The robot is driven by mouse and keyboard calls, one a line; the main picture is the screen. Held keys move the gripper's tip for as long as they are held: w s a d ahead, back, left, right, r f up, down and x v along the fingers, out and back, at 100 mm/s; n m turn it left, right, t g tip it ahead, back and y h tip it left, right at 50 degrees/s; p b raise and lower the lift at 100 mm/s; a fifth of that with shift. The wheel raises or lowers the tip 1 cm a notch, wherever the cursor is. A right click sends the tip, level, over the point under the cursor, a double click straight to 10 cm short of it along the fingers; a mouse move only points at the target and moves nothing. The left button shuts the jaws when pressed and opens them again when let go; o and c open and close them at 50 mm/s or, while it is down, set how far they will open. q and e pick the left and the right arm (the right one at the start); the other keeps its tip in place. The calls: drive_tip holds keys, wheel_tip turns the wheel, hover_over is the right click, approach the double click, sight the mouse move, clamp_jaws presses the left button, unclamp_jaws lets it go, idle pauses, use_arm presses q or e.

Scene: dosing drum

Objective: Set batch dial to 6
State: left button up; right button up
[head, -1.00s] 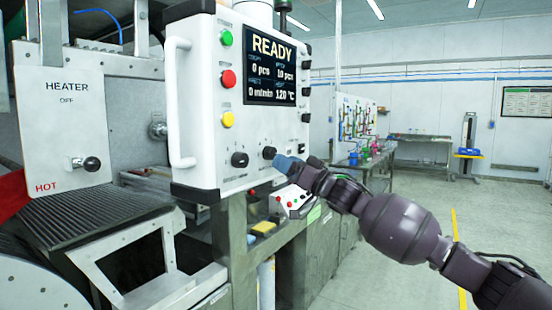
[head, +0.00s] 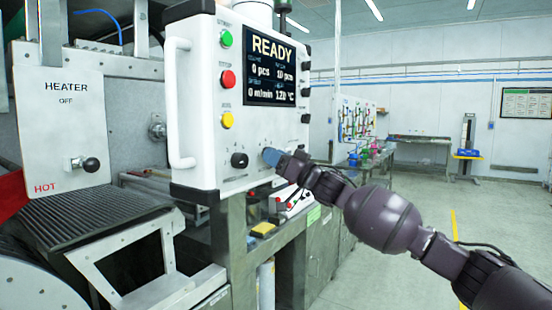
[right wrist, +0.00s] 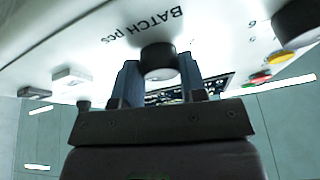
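The batch dial (right wrist: 158,60) is a dark round knob on the white control panel (head: 200,115), below the printed words "BATCH pcs" in the right wrist view. My right gripper (head: 272,157) is at the panel's lower right and hides this dial in the head view. In the right wrist view its two blue fingers stand on either side of the dial, very close to it; I see no clear grip. My left gripper is out of view.
Another black dial (head: 239,160) sits just left of my right gripper. Green, red and yellow buttons (head: 228,79) and a white handle (head: 180,105) are on the panel's left part. A heater box (head: 65,130) stands further left. The floor at right is open.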

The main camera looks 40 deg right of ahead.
drive_tip(key=c, duration=0.4)
drive_tip(key=n+g+y+p, duration=0.1)
drive_tip(key=n+g+p, duration=0.1)
drive_tip(key=n, duration=0.5)
drive_tip(key=n+g+y+p, duration=0.2)
drive_tip(key=n+p, duration=0.3)
drive_tip(key=n, duration=0.3)
drive_tip(key=n+g+y+p, duration=0.1)
drive_tip(key=n+g+p, duration=0.2)
drive_tip(key=n, duration=0.4)
drive_tip(key=shift+w+d+r+g+y+p, duration=0.1)
drive_tip(key=shift+d+r+g+y+p, duration=0.25)
drive_tip(key=shift+g, duration=0.25)
drive_tip(key=shift+f+n, duration=0.1)
drive_tip(key=shift+n, duration=0.3)
